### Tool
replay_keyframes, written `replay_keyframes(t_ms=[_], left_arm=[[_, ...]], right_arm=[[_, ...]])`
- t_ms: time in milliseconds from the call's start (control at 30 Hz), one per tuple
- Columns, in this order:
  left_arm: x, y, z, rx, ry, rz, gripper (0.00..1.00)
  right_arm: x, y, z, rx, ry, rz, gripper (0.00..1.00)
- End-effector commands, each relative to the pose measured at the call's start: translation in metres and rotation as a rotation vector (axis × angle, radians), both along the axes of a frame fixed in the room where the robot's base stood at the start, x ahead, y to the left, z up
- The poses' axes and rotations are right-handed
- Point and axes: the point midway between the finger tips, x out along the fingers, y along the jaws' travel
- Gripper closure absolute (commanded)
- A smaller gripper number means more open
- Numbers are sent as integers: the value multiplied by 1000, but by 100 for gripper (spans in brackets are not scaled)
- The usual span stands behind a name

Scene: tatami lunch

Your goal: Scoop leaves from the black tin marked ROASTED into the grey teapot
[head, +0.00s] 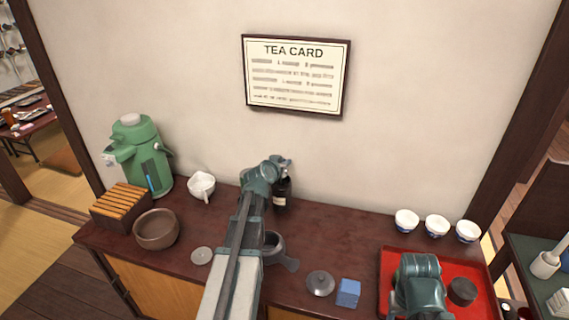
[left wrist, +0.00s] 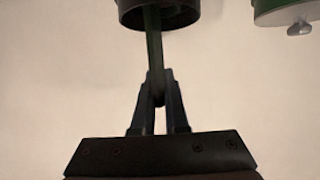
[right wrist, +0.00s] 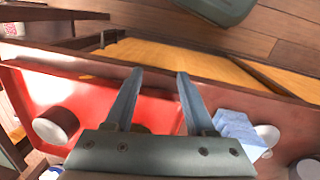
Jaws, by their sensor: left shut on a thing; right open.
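The black tin (head: 282,192) stands against the wall at the back of the counter; its small label is too small to read. My left gripper (left wrist: 157,85) is above it, shut on the dark scoop handle (left wrist: 154,50). In the left wrist view the handle runs into the mouth of the tin (left wrist: 130,14); the scoop's far end is hidden. The grey teapot (head: 277,243) stands open in front of the tin, partly behind my left arm, its side handle pointing right. My right gripper (right wrist: 160,75) is open and empty above the red tray.
White cups (head: 437,225) stand behind the red tray (head: 395,262). At left are a brown bowl (head: 157,230), white pitcher (head: 201,186), green air pot (head: 140,150) and grey disc (head: 202,255).

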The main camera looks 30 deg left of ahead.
Motion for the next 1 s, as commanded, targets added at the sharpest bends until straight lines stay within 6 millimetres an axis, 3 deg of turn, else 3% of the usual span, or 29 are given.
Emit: replay_keyframes(t_ms=[1000], left_arm=[[0, 0, 20, 0, 0, 0, 100]], right_arm=[[0, 0, 20, 0, 0, 0, 45]])
